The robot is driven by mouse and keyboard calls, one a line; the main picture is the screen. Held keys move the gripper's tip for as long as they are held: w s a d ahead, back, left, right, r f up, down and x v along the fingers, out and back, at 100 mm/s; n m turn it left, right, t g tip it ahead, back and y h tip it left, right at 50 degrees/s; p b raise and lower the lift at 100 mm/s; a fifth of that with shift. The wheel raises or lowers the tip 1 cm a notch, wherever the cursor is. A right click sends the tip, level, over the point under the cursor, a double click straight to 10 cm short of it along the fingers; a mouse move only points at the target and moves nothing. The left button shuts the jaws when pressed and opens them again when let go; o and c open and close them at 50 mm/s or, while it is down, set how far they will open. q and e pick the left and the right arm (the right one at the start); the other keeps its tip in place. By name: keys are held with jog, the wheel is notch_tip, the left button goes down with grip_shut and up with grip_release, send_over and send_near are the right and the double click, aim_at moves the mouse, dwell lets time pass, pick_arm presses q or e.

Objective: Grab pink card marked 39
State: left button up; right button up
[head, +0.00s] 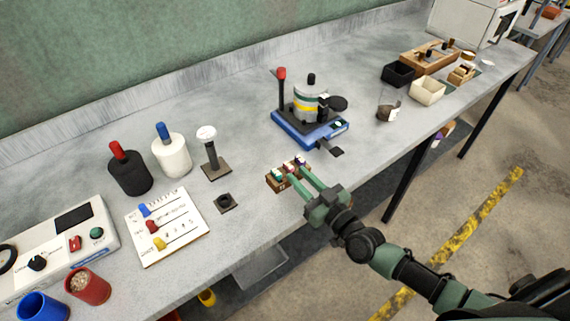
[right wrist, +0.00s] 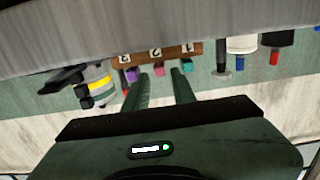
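A small wooden rack (head: 273,188) sits near the table's front edge. In the right wrist view the rack (right wrist: 160,50) shows upside down, with the numbers 1, 2 and 3 on its face. A purple piece (right wrist: 131,75), a pink piece (right wrist: 160,72) and a teal piece (right wrist: 187,70) stand in it. The pink one is in the middle slot, by the 2; no 39 can be read. My right gripper (head: 298,174) is open at the rack. In the right wrist view its fingers (right wrist: 162,78) lie apart, either side of the pink piece; contact cannot be told. My left gripper is not in view.
A blue-based device (head: 310,130) with a red-handled lever stands behind the rack. A dark stand (head: 215,168), black and white bottles and a chart board (head: 168,227) are to the left. A glass jar (head: 388,106) and boxes are to the right. Bare table lies between.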

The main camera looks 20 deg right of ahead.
aim_at(289, 165)
jog(key=shift+w+a+r, duration=0.15)
jog(key=shift+w, duration=0.3)
jog(key=shift+w+a+r, duration=0.15)
jog(key=shift+w, duration=0.3)
jog(key=x, duration=0.2)
jog(key=shift+w+a+f+p, duration=0.1)
jog(key=shift+w+p, duration=0.2)
jog(key=shift+w+a+f, duration=0.1)
jog(key=shift+w+a, duration=0.05)
jog(key=shift+w, duration=0.3)
grip_shut()
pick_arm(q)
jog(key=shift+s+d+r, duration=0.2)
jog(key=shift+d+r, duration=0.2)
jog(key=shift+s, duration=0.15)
